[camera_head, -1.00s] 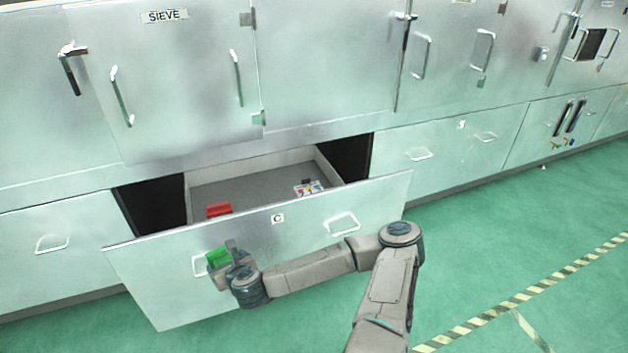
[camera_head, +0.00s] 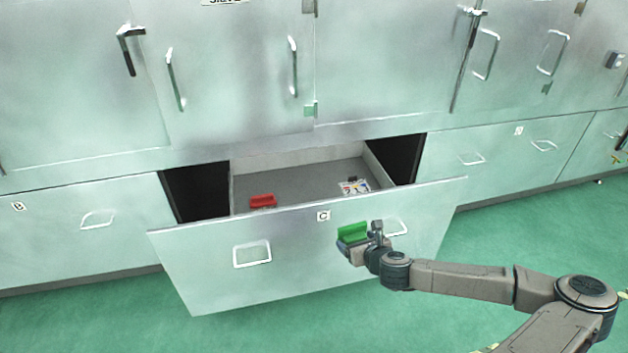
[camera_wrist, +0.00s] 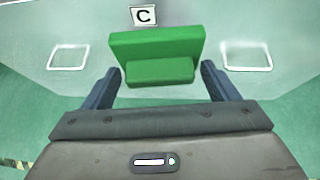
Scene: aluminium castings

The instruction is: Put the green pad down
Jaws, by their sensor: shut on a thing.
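The green pad (camera_head: 352,233) is held in my gripper (camera_head: 362,240), in front of the open drawer's front panel and to the right of its C label. In the wrist view the green pad (camera_wrist: 155,58) sits between the two dark fingers of my gripper (camera_wrist: 160,80), below the C label. The pad has a wide upright back and a lower front block. The fingers' contact with it is not clearly seen there.
Drawer C (camera_head: 300,230) is pulled open. Inside lie a red block (camera_head: 262,201) at the left and a card with small dark items (camera_head: 354,187) at the right. The middle of its floor is clear. Closed drawers flank it; cabinet doors stand above. Green floor (camera_head: 500,250) is free at right.

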